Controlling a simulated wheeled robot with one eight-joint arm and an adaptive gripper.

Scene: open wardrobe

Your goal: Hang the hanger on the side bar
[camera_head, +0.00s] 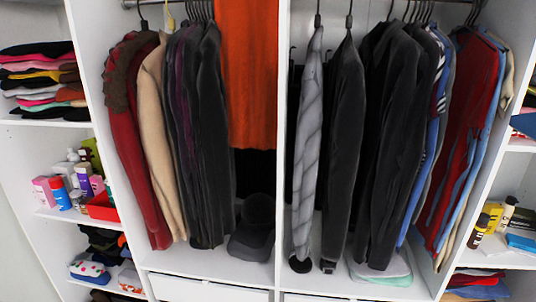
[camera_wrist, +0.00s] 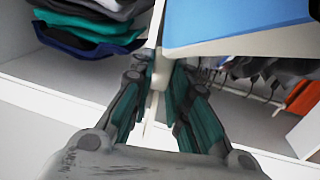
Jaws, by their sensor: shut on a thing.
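My gripper (camera_wrist: 157,88) shows in the wrist view, with teal pads on its fingers. It is shut on a thin cream-white piece (camera_wrist: 157,74), which looks like part of the hanger. A broad blue surface with a pale edge (camera_wrist: 225,20) is close to the camera at upper right; I cannot tell if it belongs to the held hanger. The head view shows neither my gripper nor the held piece. There, a left hanging bar (camera_head: 181,2) and a right hanging bar (camera_head: 375,3) run along the top edge, both carrying clothes on hangers.
A white upright divider (camera_head: 282,130) separates the two hanging bays. An orange garment (camera_head: 248,75) and a patterned grey garment (camera_head: 307,150) hang beside it. Side shelves hold folded clothes (camera_head: 40,75) and bottles. In the wrist view, folded clothes (camera_wrist: 95,25) are at upper left.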

